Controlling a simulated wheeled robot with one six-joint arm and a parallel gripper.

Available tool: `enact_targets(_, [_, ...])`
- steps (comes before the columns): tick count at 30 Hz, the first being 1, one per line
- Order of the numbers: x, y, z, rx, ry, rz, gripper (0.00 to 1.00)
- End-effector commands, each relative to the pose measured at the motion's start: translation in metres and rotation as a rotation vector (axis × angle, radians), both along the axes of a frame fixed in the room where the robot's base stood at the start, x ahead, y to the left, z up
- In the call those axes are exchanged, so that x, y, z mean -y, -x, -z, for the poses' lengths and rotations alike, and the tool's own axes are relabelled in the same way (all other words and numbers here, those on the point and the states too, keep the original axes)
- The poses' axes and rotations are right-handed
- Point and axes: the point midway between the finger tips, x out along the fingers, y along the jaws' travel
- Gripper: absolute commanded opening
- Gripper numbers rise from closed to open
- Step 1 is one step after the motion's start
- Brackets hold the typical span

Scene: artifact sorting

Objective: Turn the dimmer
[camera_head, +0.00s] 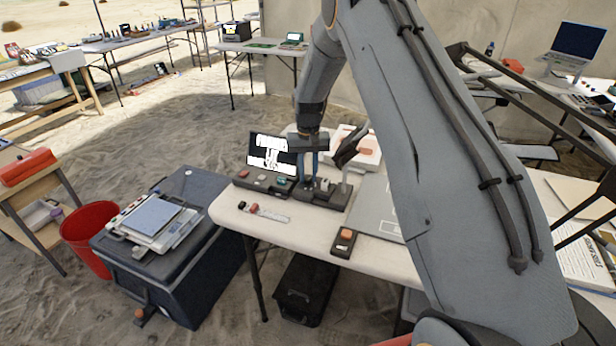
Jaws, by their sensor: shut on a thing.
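My gripper (308,181) points down at the far left part of the white table, over a dark control unit (335,200). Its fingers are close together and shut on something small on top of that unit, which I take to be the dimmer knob. The fingers hide most of the knob, so its turned angle cannot be read. Left of it, a dark panel (256,184) carries a red and a green button.
The white table (290,232) has free room in front of the unit. A small box with an orange button (344,242) sits near its front edge. A dark tilted piece (350,147) stands close right of my gripper. A blue case (165,268) and red bin (88,232) stand left.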

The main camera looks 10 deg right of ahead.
Motion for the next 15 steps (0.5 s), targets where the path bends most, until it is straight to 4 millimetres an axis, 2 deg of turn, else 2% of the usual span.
enact_targets(15, [0.0003,-0.0009,-0.0014,0.002,0.000,0.099,0.00])
